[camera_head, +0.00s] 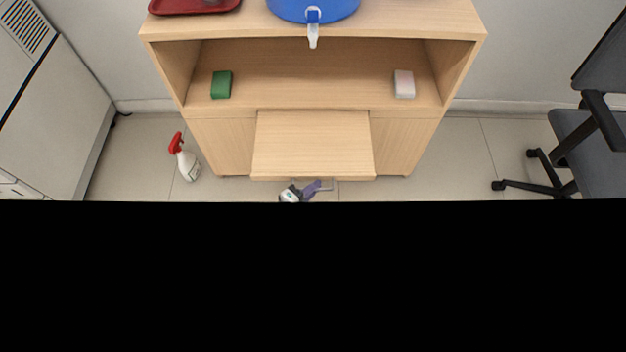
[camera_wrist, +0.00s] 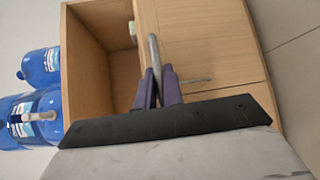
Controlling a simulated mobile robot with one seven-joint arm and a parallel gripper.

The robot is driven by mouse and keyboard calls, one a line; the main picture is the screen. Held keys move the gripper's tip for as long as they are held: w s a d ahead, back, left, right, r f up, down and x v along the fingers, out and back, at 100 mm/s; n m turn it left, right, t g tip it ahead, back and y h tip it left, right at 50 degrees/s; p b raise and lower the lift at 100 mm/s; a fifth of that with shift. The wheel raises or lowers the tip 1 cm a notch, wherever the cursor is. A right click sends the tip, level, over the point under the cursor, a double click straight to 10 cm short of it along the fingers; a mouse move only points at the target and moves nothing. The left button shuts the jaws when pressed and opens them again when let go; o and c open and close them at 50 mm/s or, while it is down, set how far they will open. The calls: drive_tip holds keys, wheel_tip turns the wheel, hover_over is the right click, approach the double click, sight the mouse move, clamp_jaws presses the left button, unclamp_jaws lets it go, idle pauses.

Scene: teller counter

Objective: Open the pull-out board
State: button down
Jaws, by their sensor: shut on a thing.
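The pull-out board (camera_head: 312,145) is a light wood panel that juts out from the front of the wooden counter, below the open shelf. Its metal handle (camera_head: 328,186) is at the front edge. The handle also shows in the wrist view (camera_wrist: 154,48) as a grey bar. My gripper (camera_head: 312,187) is at this front edge, with its purple fingers shut on the handle. The fingers (camera_wrist: 160,78) close around the bar in the wrist view. How far the board reaches back inside the counter is hidden.
The shelf (camera_head: 300,75) holds a green block (camera_head: 221,84) and a whitish block (camera_head: 404,84). A blue water container (camera_head: 290,10) and a red tray (camera_head: 185,6) are on top. A spray bottle (camera_head: 188,163) stands on the floor at left; an office chair (camera_head: 580,130) is at right. The lower head view is black.

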drive_tip(key=shift+s, duration=0.1)
drive_tip(key=c, duration=1.5)
unclamp_jaws()
drive_tip(key=shift+s+a, duration=0.1)
drive_tip(key=shift+a, duration=0.05)
